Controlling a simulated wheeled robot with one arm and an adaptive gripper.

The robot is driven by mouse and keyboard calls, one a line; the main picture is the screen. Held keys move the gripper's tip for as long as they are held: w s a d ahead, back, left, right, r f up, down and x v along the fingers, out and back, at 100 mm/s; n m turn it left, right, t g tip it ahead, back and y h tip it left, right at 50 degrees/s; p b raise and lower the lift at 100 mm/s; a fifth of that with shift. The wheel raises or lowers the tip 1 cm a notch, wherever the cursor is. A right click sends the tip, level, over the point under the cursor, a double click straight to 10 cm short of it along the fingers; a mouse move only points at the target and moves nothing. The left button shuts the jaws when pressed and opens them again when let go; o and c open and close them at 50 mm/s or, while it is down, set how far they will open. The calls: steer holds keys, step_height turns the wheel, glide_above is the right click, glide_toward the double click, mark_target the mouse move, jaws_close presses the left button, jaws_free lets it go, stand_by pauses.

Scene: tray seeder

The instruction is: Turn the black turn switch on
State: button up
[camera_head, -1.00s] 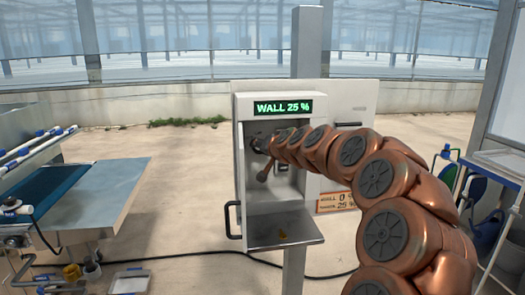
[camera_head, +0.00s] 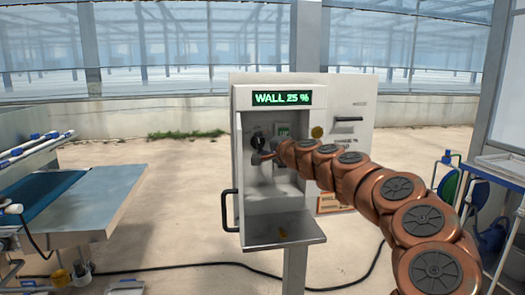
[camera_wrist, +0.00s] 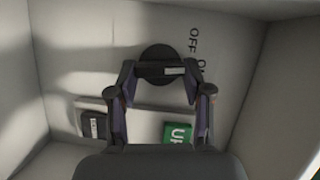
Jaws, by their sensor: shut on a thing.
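The black turn switch (camera_wrist: 156,52) is a round knob with a pale mark on its face, on the inner wall of the open grey box (camera_head: 310,190). In the wrist view the mark lies level, on the right half of the knob. The letters OFF (camera_wrist: 194,40) and a partly covered ON are to the knob's right. My gripper (camera_wrist: 164,72) has its fingers at both sides of the knob and is shut on it. In the head view the gripper (camera_head: 268,157) is inside the box, small and hard to make out. The display (camera_head: 281,98) reads WALL 25 %.
A green UP button (camera_wrist: 178,133) and a dark button (camera_wrist: 94,124) sit below the knob in the wrist view. The box walls stand close around my gripper. A metal table (camera_head: 105,195) is at left, and a cart (camera_head: 497,170) is at right.

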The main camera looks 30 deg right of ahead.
steer(key=shift+f+m+t+b, duration=0.25)
steer(key=shift+m+b, duration=0.2)
steer(key=shift+m, duration=0.25)
steer(key=shift+r, duration=0.1)
steer(key=o, duration=1.2)
steer(key=shift+c, duration=0.2)
steer(key=shift+s, duration=0.1)
steer(key=s, duration=1.1)
steer(key=shift+s, duration=0.4)
